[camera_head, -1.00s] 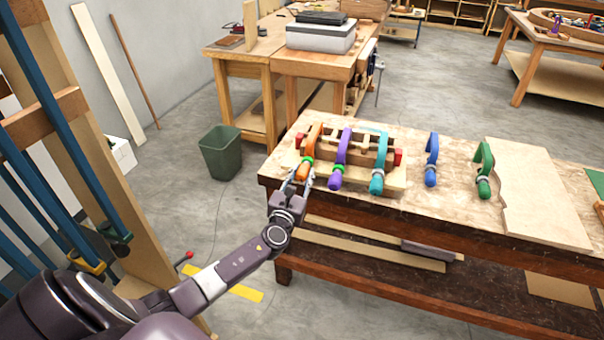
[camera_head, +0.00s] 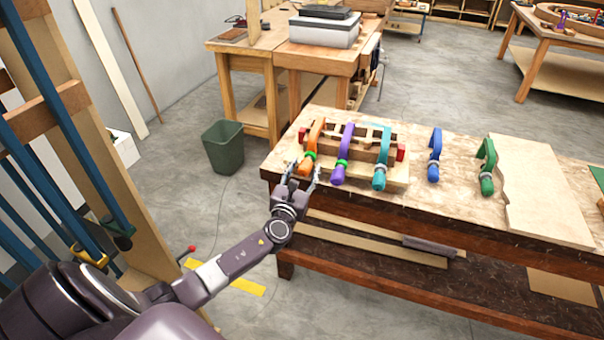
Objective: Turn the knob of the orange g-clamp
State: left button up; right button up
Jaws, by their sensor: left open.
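The orange g-clamp (camera_head: 317,132) is the leftmost of three clamps on a wooden lamination form (camera_head: 400,172) on the workbench. Its orange knob (camera_head: 306,168) points toward the bench's front edge, with a green collar just above it. My left gripper (camera_head: 302,174) is open at the knob, with one finger on each side of it. I cannot tell whether the fingers touch it. My right gripper is not in view.
A purple clamp (camera_head: 345,143) and a teal clamp (camera_head: 383,148) sit to the right on the same form. A blue clamp (camera_head: 435,153) and a green clamp (camera_head: 488,166) lie farther right, near a pale board (camera_head: 545,195). A green bin (camera_head: 223,148) stands on the floor to the left.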

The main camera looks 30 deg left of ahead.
pick_arm(q)
jog(key=v, duration=1.1)
jog(key=shift+s, duration=0.4)
jog(key=s+f+n+g+h, duration=0.1)
jog(key=s+f+n+g, duration=0.3)
jog(key=f, duration=0.7)
jog(key=s+f+n+g, duration=0.2)
jog(key=s+f+n, duration=0.4)
jog(key=f, duration=0.5)
jog(key=s+f+n+g+h, duration=0.1)
jog(key=s+f+n+g, duration=0.4)
jog(key=f, duration=0.7)
jog(key=s+d+f+n+g+h, duration=0.1)
jog(key=s+d+f+n, duration=0.4)
jog(key=s, duration=0.6)
jog(key=s+d+f+n+g+h, duration=0.1)
jog(key=s+d+f+n, duration=0.4)
jog(key=s, duration=0.6)
jog(key=s+d+f+n+g+h, duration=0.1)
jog(key=s+d+f+n+g, duration=0.2)
jog(key=s, duration=0.8)
notch_tip(320, 180, down, 4)
jog(key=d+n, duration=0.2)
jog(key=n, duration=0.1)
jog(key=shift+d+f+n+h, duration=0.2)
jog(key=shift+d+n+h, duration=0.1)
